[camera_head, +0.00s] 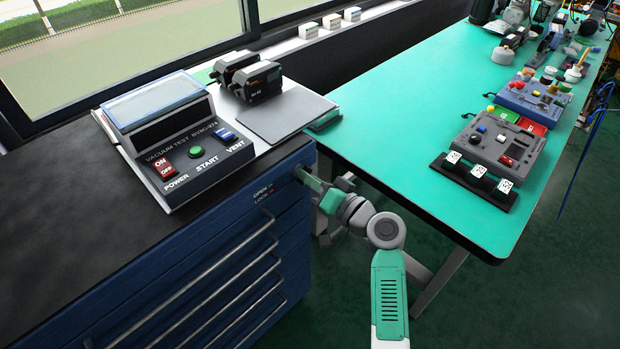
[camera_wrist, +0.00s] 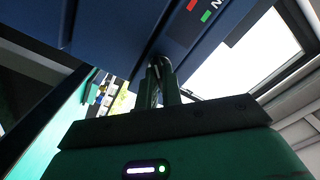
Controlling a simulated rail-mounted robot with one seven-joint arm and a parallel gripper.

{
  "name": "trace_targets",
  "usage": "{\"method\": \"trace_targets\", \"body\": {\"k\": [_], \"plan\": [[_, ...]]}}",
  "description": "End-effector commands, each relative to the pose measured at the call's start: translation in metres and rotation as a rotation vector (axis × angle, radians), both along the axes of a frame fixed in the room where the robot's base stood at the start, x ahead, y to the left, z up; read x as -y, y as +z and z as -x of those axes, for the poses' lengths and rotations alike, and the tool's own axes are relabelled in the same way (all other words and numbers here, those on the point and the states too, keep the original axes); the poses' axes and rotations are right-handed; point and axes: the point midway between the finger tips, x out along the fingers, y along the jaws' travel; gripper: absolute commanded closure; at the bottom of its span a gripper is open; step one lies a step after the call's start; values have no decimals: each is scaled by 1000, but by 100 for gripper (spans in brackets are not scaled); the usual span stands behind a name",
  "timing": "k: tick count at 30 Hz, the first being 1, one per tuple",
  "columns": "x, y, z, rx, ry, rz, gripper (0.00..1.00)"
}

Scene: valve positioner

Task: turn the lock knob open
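The blue drawer cabinet (camera_head: 255,225) stands at the left with OPEN and LOCK labels (camera_head: 264,191) near its upper right corner. A green mark sits by OPEN and a red one by LOCK. The lock knob is mostly hidden by my fingers, so I cannot tell its angle. My gripper (camera_head: 305,176) reaches the cabinet's corner just right of the labels. In the wrist view, my two fingers (camera_wrist: 160,70) are close together against the blue cabinet (camera_wrist: 110,30), with a thin light piece between them. They look shut on the knob. The red and green marks (camera_wrist: 198,10) show above right.
A vacuum test device (camera_head: 180,140) and a dark two-part unit (camera_head: 250,78) stand on the cabinet top. A green table (camera_head: 420,110) lies close right of my gripper, with control boxes (camera_head: 500,140) on it. Drawer handles (camera_head: 230,280) project from the cabinet front.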

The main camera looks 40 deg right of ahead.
Motion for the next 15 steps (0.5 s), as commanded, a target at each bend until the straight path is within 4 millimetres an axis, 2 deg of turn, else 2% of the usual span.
{"method": "trace_targets", "body": {"k": [8,15], "plan": [[0,1,0,-2,0,-42,100],[0,2,0,-8,-1,-197,100]]}}
